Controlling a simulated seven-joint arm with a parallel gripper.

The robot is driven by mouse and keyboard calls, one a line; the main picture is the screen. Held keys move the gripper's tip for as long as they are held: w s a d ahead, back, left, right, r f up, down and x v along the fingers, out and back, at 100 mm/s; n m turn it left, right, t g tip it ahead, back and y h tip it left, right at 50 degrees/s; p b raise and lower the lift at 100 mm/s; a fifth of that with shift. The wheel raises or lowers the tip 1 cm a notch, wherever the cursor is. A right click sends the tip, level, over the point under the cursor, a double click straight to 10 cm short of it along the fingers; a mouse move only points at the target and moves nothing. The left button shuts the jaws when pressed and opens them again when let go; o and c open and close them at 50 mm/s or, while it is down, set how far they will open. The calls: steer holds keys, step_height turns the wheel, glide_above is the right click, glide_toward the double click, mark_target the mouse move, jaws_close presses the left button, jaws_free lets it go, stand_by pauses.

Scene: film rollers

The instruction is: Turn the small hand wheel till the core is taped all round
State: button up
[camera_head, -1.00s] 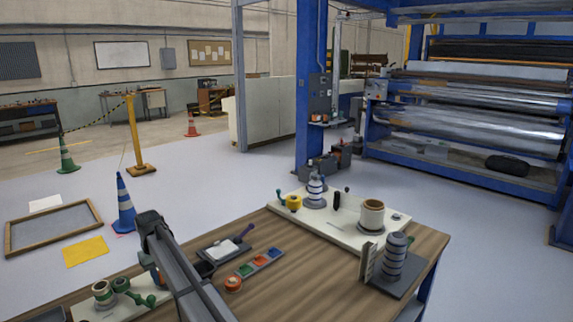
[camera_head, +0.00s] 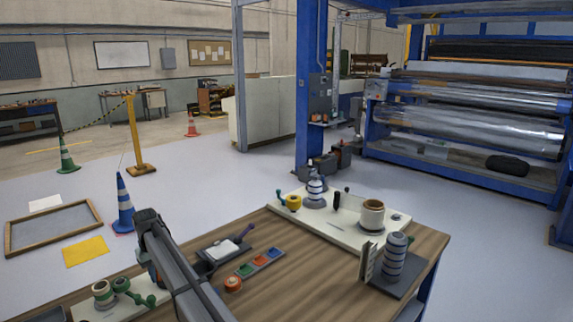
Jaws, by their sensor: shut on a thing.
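The green hand wheel (camera_head: 134,294) is at the lower left, on a pale board at the table's front left. My arm comes in from the bottom and bends down beside the wheel. My gripper (camera_head: 155,280) is low behind the arm and mostly hidden. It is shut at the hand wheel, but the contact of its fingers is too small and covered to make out.
A pale board (camera_head: 345,230) with a yellow roll and a cup stands behind. A ribbed grey cylinder (camera_head: 395,257) stands at the right.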

steer(key=shift+a, duration=0.1)
steer(key=shift+w+a, duration=0.25)
steer(key=shift+w, duration=0.25)
steer(key=o, duration=0.8)
steer(key=shift+d, duration=0.1)
steer(key=shift+c, duration=0.2)
steer(key=shift+d, duration=0.15)
steer(key=shift+c, duration=0.5)
